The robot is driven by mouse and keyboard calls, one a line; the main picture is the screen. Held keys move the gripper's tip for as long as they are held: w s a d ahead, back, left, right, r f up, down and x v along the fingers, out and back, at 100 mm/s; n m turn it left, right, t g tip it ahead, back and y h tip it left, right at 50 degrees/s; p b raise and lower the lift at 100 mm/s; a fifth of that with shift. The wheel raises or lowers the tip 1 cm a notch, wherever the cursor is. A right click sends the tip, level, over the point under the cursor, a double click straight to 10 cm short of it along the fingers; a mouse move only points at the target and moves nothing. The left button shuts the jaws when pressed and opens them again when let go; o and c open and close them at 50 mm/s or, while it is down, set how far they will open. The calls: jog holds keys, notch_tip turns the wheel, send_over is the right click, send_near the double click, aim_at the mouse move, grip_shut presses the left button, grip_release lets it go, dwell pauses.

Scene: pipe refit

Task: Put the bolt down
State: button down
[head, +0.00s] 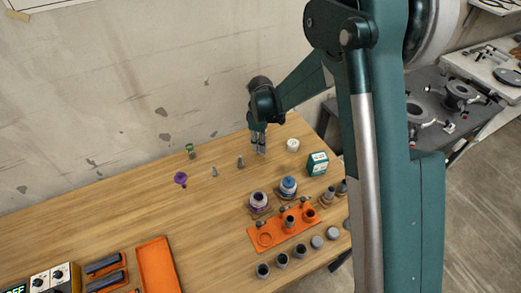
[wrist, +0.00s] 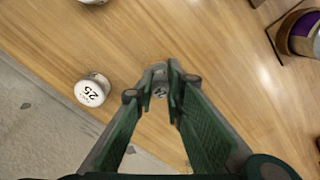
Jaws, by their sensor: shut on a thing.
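My gripper (head: 260,150) is low over the back right part of the wooden table. In the wrist view its two green fingers (wrist: 160,85) close on a small grey bolt (wrist: 160,92), of which only the round end shows between the fingertips. In the head view the bolt is too small and too covered by the fingers to make out clearly. I cannot tell whether it touches the table. Two other small grey pieces stand to the left of the gripper, a nearer one (head: 240,162) and a farther one (head: 214,171).
A white cylinder (head: 292,145) and a teal box (head: 317,160) stand right of the gripper. A white piece marked 25 (wrist: 90,93) shows in the wrist view. An orange fixture (head: 265,240) and several grey cylinders lie nearer. An orange tray (head: 157,265) is front left. The left-back table is mostly clear.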

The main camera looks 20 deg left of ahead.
jog(key=shift+f, duration=1.5)
jog(key=shift+f, duration=0.15)
jog(key=c, duration=2.4)
grip_release()
jog(key=shift+r, duration=0.2)
jog(key=shift+r+p, duration=0.35)
jog(key=shift+r, duration=5.65)
